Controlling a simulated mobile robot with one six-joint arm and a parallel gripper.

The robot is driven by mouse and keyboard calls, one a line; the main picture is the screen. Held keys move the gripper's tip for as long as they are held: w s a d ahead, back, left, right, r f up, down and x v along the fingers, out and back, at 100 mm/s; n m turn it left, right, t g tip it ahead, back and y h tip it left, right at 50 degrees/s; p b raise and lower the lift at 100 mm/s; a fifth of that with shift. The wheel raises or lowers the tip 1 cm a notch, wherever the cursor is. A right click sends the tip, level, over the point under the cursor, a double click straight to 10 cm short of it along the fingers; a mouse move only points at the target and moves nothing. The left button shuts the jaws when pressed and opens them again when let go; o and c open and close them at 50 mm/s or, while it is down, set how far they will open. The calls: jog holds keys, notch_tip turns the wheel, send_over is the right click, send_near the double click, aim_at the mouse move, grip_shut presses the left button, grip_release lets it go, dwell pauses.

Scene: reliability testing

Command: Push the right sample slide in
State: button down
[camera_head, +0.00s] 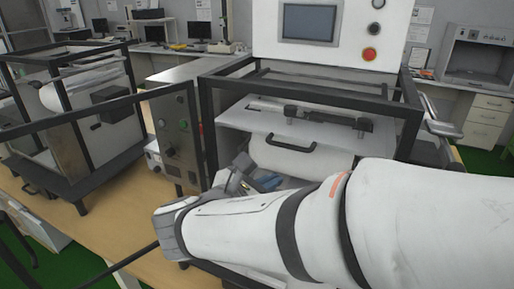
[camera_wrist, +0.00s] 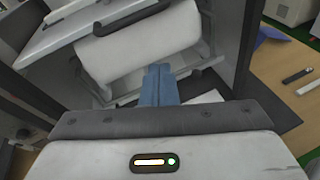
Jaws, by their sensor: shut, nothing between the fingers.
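The right sample slide (camera_head: 238,115) is a white plate with a black bar handle (camera_head: 290,145) at its front edge, inside the right-hand machine's dark frame. A long metal fixture (camera_head: 310,115) lies on it. In the wrist view, the white slide (camera_wrist: 62,36) and its dark handle (camera_wrist: 130,14) show at upper left, above a rounded white body. My gripper (camera_head: 264,182) is below the handle in the head view, partly hidden by my arm. Its blue fingers (camera_wrist: 158,70) are together and empty, with tips pointing at the white body. Whether they touch it cannot be told.
A dark frame (camera_head: 207,130) surrounds the slide, with a green-buttoned control box (camera_head: 178,138) on its left. A second framed machine (camera_head: 60,120) stands at far left. In the wrist view, a wooden bench (camera_wrist: 285,75) with a small dark-and-light stick (camera_wrist: 297,76) lies to the right.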

aim_at(260, 133)
jog(key=s+a+r+n+t+y, duration=0.1)
jog(key=a+r+n+t+y, duration=0.15)
jog(key=a+n+t, duration=0.45)
jog(key=w+d, duration=0.1)
jog(key=w, duration=0.3)
jog(key=w+d+m+g+p, duration=0.1)
jog(key=w, duration=0.3)
jog(key=w+d+m+g+p, duration=0.1)
jog(key=w, duration=0.3)
jog(key=shift+w+r, duration=0.1)
jog(key=shift+w, duration=0.25)
jog(key=shift+a, duration=0.1)
